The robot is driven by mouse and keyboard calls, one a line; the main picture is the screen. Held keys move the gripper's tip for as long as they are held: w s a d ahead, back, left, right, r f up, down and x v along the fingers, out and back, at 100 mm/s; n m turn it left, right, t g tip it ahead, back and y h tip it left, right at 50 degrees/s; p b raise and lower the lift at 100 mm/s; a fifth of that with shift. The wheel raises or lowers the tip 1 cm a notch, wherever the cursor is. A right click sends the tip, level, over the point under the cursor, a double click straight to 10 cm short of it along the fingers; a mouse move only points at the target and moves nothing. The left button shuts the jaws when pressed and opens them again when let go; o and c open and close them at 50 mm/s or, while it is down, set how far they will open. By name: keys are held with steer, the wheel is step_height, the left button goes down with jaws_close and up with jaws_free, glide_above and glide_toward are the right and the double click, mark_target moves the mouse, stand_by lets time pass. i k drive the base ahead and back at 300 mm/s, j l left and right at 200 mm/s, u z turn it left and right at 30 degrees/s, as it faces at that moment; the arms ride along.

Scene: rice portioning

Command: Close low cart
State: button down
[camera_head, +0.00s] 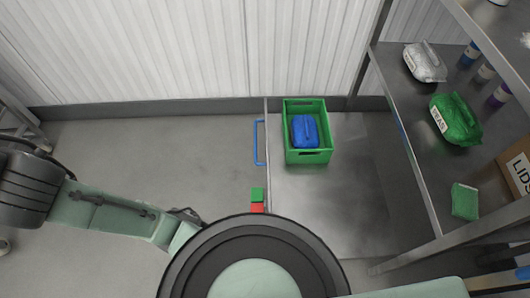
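The low cart (330,215) is a flat grey metal platform low on the floor. It juts out to the left from under the steel shelving. A blue bar handle (257,142) is on its left edge. A green crate (307,157) stands at its back left, with a blue package inside. My arm comes in from the bottom and stretches to the left edge, away from the cart. Its large round joint hides the cart's front left corner. My gripper is not visible.
Steel shelving (415,185) on the right holds a green bag (456,118), a white bag (425,62), bottles, a green sponge (464,201) and a LIDS box (518,168). Green and red blocks (257,201) show by the cart's left edge. Floor left of the handle is clear; a corrugated wall (190,50) stands behind.

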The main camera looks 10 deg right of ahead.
mark_target(342, 201)
steer(key=k+j+z, duration=0.2)
steer(key=j, duration=0.2)
steer(key=k+j+z, duration=0.25)
steer(key=j, duration=0.15)
steer(key=k+j+z, duration=0.2)
steer(key=j, duration=0.2)
steer(key=i+j, duration=0.15)
steer(key=i, duration=0.25)
steer(key=i+j+u, duration=0.1)
steer(key=i, duration=0.3)
steer(key=i+j, duration=0.15)
steer(key=i, duration=0.25)
